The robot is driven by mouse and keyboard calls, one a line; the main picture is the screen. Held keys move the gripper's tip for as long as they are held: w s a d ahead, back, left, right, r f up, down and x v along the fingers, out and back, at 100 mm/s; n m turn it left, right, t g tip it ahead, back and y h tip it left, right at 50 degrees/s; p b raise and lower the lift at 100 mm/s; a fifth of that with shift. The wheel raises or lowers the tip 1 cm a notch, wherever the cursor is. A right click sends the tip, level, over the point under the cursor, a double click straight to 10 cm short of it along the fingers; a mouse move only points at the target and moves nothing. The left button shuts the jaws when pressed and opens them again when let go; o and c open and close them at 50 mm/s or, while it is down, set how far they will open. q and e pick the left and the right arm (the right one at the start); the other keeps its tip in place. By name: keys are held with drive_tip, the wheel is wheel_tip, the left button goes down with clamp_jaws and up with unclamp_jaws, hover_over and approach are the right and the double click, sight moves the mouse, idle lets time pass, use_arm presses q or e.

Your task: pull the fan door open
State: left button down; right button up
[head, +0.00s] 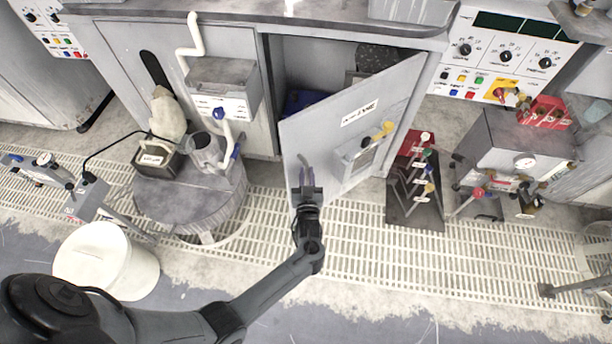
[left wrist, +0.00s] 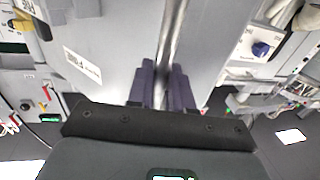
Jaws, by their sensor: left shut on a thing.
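The fan door (head: 345,125) is a light grey panel with a printed label and a yellow latch. It stands partly open, swung out from the cabinet, with its hinge side at the right. My left gripper (head: 306,180) is at the lower left part of the door, near its free edge. In the left wrist view the two fingers (left wrist: 162,85) are closed around a thin metal bar, the door's handle (left wrist: 175,40). The door's face (left wrist: 110,35) fills much of that view. My right gripper is in neither view.
The dark cabinet opening (head: 310,70) shows behind the door. A round grey drum (head: 190,190) stands left of it and a white bucket (head: 105,262) nearer. A valve stand (head: 415,190) is close to the door's right. Grated floor (head: 365,240) in front is clear.

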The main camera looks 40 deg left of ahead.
use_arm(q)
drive_tip(key=shift+d+f, duration=0.1)
drive_tip(key=shift+f, duration=0.05)
drive_tip(key=c, duration=1.4)
unclamp_jaws()
drive_tip(key=shift+o, duration=1.1)
drive_tip(key=shift+w+d, duration=0.1)
drive_tip(key=shift+w, duration=0.1)
drive_tip(key=shift+s+r, duration=0.1)
drive_tip(key=shift+r, duration=0.1)
